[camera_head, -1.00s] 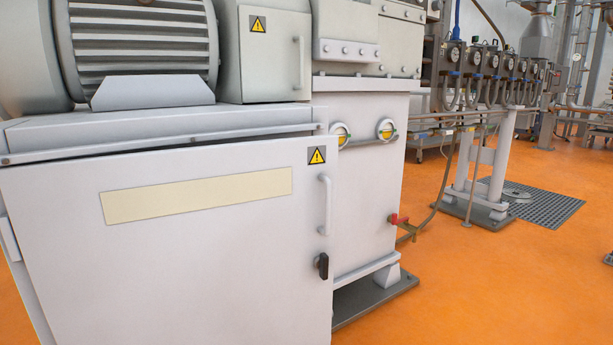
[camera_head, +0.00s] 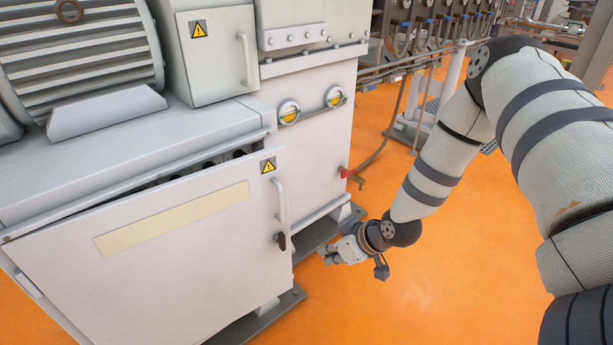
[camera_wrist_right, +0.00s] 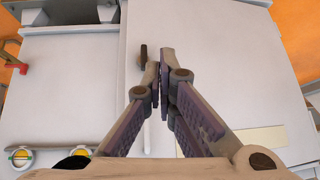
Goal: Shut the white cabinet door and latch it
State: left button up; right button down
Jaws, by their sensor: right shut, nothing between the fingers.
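The white cabinet door (camera_head: 150,270) stands slightly ajar in the head view, with a dark gap along its top edge. It bears a white bar handle (camera_head: 281,200) and, below it, a black latch knob (camera_head: 282,241) near its right edge. My right gripper (camera_head: 325,254) is shut and empty, to the right of the door and apart from the knob in the picture. In the right wrist view the shut fingertips (camera_wrist_right: 164,70) point towards the door (camera_wrist_right: 215,60), beside the black knob (camera_wrist_right: 143,55); the fingers partly hide the handle. My left gripper is not in view.
A motor (camera_head: 80,50) and a small box with a handle (camera_head: 215,50) sit atop the cabinet. A red-handled valve (camera_head: 343,172) projects from the neighbouring housing. Grey base rails run along the floor. Orange floor (camera_head: 420,300) is clear in front.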

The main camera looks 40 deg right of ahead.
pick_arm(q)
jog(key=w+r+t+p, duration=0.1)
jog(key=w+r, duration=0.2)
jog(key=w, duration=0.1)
pick_arm(e)
jog(key=w+d+r+t, duration=0.2)
jog(key=w+d+r, duration=0.15)
jog(key=r, duration=0.65)
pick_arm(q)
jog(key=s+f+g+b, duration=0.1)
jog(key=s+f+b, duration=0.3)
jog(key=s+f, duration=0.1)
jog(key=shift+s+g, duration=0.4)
pick_arm(e)
jog(key=w+r+x, duration=0.1)
jog(key=r+x, duration=0.1)
jog(key=x, duration=1.2)
jog(key=shift+w+a, duration=0.3)
jog(key=shift+w, duration=0.1)
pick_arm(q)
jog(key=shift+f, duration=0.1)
pick_arm(e)
jog(key=shift+w+d, duration=0.1)
